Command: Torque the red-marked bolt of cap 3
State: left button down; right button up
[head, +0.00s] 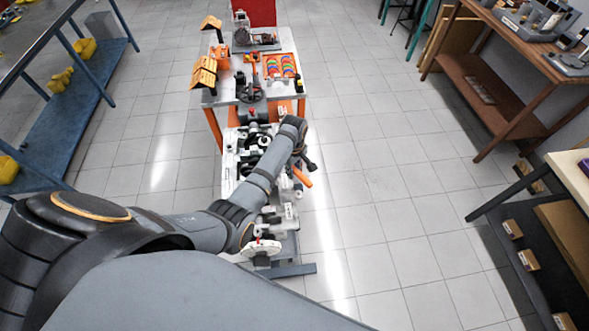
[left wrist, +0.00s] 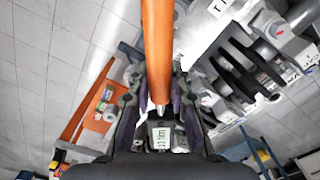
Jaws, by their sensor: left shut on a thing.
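My left gripper (head: 304,163) is shut on a tool with a long orange handle (head: 302,177), which looks like a wrench. In the left wrist view the orange handle (left wrist: 157,50) runs up between the dark fingers (left wrist: 157,112), with a metal tip and a small labelled part near them. The engine block (head: 232,160) stands below my left arm, which hides part of it. In the left wrist view the block (left wrist: 206,30) shows dark curved parts, white labels and small red marks (left wrist: 225,115). I cannot tell which mark is cap 3's bolt. My right gripper is not in view.
An orange cart (head: 213,122) with trays and parts stands beyond the block. A blue shelf (head: 88,92) with yellow items is on the left. A wooden bench (head: 500,100) and a dark-framed table (head: 520,200) are on the right. The tiled floor between is clear.

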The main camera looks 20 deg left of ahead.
pick_arm(q)
jog(key=shift+s+a+m, duration=0.3)
jog(key=shift+s+m, duration=0.05)
jog(key=shift+s, duration=0.15)
jog(key=shift+s+a+m, duration=0.25)
jog(key=shift+s+m, duration=0.1)
jog(key=shift+s, duration=0.15)
dwell(2.2)
jog(key=shift+s+a+m, duration=0.95)
jog(key=shift+s+m, duration=0.15)
jog(key=shift+s, duration=0.05)
dwell(3.6)
